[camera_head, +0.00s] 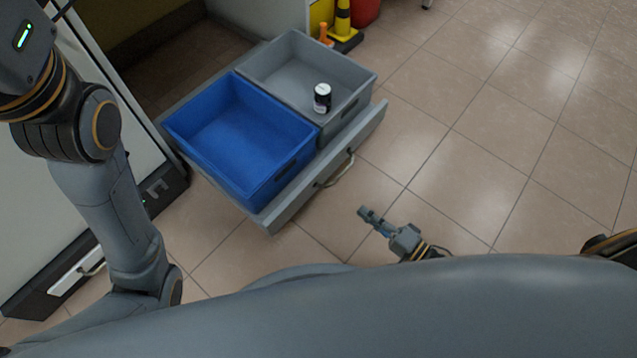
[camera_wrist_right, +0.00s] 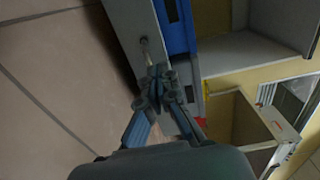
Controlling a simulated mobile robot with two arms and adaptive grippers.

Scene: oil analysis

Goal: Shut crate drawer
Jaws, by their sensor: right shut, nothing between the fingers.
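The crate drawer (camera_head: 290,200) is pulled out over the floor. It holds a blue crate (camera_head: 232,135) and a grey crate (camera_head: 275,60). A small dark bottle with a white cap (camera_head: 322,98) stands in the grey crate. A handle (camera_head: 340,170) is on the drawer's front. My right gripper (camera_head: 364,212) is shut and empty, in front of the drawer and apart from it in the head view. In the right wrist view its fingertips (camera_wrist_right: 158,72) appear just below the handle (camera_wrist_right: 146,47); I cannot tell contact there. My left gripper is out of view.
A white cabinet (camera_head: 85,160) stands left of the drawer, with another handle (camera_head: 92,269) low down. A yellow-and-black post (camera_head: 343,22) and a red bin (camera_head: 364,10) stand behind the drawer. The tiled floor on the right is clear.

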